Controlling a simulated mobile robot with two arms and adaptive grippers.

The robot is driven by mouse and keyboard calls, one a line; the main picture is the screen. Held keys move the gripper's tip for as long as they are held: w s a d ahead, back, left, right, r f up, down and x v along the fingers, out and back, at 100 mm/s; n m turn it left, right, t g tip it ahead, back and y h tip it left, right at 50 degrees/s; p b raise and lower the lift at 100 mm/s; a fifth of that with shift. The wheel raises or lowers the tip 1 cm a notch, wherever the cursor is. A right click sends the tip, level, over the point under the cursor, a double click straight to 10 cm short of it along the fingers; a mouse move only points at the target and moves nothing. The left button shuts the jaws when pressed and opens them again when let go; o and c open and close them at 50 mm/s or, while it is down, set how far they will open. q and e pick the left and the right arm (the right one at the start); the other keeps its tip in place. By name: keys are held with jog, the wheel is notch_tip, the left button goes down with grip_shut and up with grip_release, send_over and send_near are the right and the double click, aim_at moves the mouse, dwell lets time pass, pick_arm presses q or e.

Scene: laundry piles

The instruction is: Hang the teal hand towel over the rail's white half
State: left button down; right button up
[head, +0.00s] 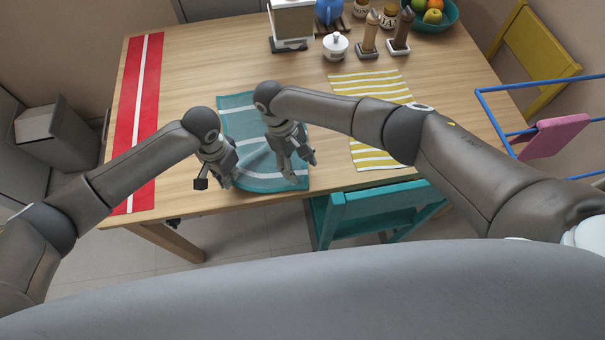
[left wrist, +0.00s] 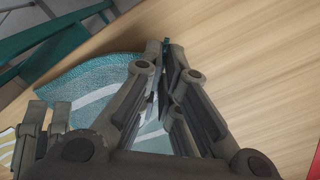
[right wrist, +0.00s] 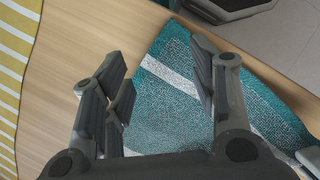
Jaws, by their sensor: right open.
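The teal hand towel (head: 237,114) with white stripes lies on the wooden table near its front edge, its front-left part bunched and folded. It also shows in the left wrist view (left wrist: 98,78) and the right wrist view (right wrist: 165,110). My left gripper (head: 222,182) is at the towel's front-left edge; its fingers (left wrist: 165,48) are close together with a bit of teal cloth between the tips. My right gripper (head: 301,172) is open over the towel's front-right part, fingers apart (right wrist: 160,75). A blue rail (head: 545,84) stands at the right; I cannot make out its white half.
A pink cloth (head: 556,135) hangs on the rail. A red runner (head: 134,110) and a yellow striped cloth (head: 372,92) lie on the table. A teal chair (head: 370,208) stands at the front edge, a yellow chair (head: 535,55) at the right. Jars and a fruit bowl (head: 450,18) stand behind.

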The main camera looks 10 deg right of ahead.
jog(key=shift+x, duration=0.9)
jog(key=shift+f, duration=0.2)
jog(key=shift+s+d+f, duration=0.1)
jog(key=shift+s+d, duration=0.1)
jog(key=shift+s, duration=0.05)
grip_shut()
jog(key=shift+w+a+r, duration=0.1)
jog(key=shift+r, duration=1.2)
jog(key=shift+w+r, duration=0.1)
jog(key=shift+r, duration=1.25)
